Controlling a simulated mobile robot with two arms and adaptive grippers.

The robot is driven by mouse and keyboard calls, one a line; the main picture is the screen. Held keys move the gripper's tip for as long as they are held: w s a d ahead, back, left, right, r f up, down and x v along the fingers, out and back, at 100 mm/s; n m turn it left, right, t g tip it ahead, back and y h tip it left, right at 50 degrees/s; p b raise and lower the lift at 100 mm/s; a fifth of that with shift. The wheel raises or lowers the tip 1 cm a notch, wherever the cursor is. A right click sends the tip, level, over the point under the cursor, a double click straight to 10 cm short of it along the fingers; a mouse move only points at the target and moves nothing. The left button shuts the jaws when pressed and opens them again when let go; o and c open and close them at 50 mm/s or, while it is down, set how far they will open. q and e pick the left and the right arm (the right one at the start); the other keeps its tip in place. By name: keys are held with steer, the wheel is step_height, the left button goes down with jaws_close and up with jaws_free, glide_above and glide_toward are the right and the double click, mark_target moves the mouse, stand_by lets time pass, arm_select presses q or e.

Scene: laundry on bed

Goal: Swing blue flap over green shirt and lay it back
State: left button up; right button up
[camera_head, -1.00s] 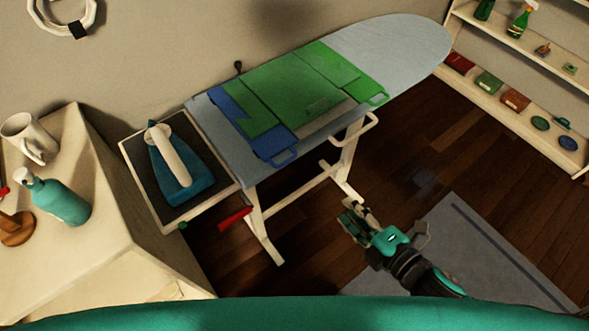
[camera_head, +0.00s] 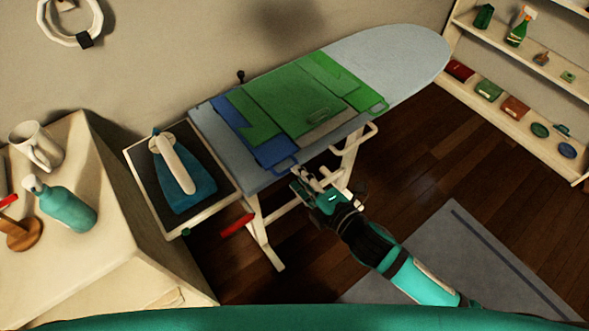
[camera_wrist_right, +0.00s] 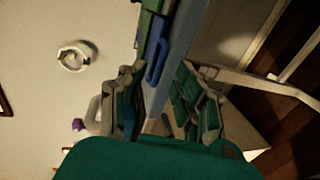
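The green shirt (camera_head: 275,98) lies folded on the ironing board, with a green handle at its right edge. The blue flap (camera_head: 268,149) shows along the left side of the shirt, flat on the board, partly covered by green cloth. Its blue handle sticks out at the board's front edge. My right gripper (camera_head: 310,184) is just in front of that edge, close to the blue handle. In the right wrist view the blue handle (camera_wrist_right: 154,62) lies ahead between the spread fingers of the gripper (camera_wrist_right: 160,92), which look apart from it. My left gripper is not in view.
The ironing board (camera_head: 390,60) has bare cloth at its right end. A blue iron (camera_head: 185,185) stands on the tray at the board's left end. A cabinet (camera_head: 110,225) with a mug and bottle is at left. Shelves (camera_head: 540,110) stand at right.

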steer(key=shift+x, duration=1.45)
steer(key=shift+c, duration=0.2)
jaws_close()
